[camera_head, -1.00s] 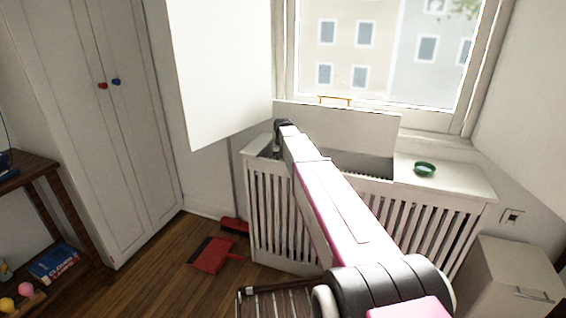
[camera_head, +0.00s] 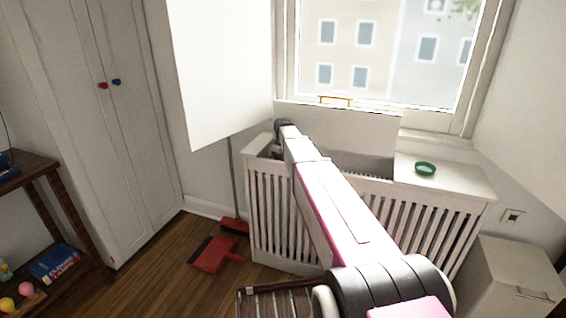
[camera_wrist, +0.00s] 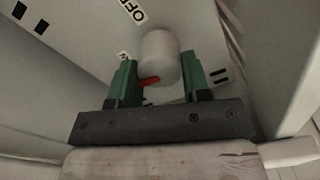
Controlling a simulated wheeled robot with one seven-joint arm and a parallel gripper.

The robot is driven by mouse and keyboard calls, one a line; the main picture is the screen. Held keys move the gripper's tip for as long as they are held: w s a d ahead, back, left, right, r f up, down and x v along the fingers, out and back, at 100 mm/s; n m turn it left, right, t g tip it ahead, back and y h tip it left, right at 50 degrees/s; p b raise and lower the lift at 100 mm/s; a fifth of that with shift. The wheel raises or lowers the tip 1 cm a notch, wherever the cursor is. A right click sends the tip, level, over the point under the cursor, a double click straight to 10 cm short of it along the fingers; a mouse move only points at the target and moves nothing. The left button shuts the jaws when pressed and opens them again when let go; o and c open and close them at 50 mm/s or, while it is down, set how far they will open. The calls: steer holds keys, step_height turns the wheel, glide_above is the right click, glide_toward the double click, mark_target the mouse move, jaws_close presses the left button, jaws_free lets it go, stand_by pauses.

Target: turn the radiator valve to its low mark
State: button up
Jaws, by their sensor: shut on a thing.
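The radiator valve (camera_wrist: 160,52) is a pale rounded knob with a red pointer (camera_wrist: 149,81) on its side. In the wrist view the pointer is toward the lower left of the knob. My gripper (camera_wrist: 158,76) has its green fingers on both sides of the knob and is shut on it. A pale plate (camera_wrist: 75,45) behind carries an OFF label (camera_wrist: 130,12), a small partly hidden label beside the left finger, and black bars (camera_wrist: 219,76) by the right finger. I cannot tell which mark is low. In the head view my arm hides the valve.
The slatted white radiator cover (camera_head: 270,215) has its lid panel (camera_head: 340,130) raised against the sill, leaving an opening. A white panel (camera_head: 225,70) hangs at the left. A red dustpan (camera_head: 212,255) lies on the floor.

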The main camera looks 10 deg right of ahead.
steer(key=shift+n, duration=0.4)
steer(key=o, duration=0.9)
steer(key=shift+r, duration=0.1)
step_height(320, 180, up, 11)
steer(key=shift+f, duration=0.15)
steer(key=shift+s, duration=0.1)
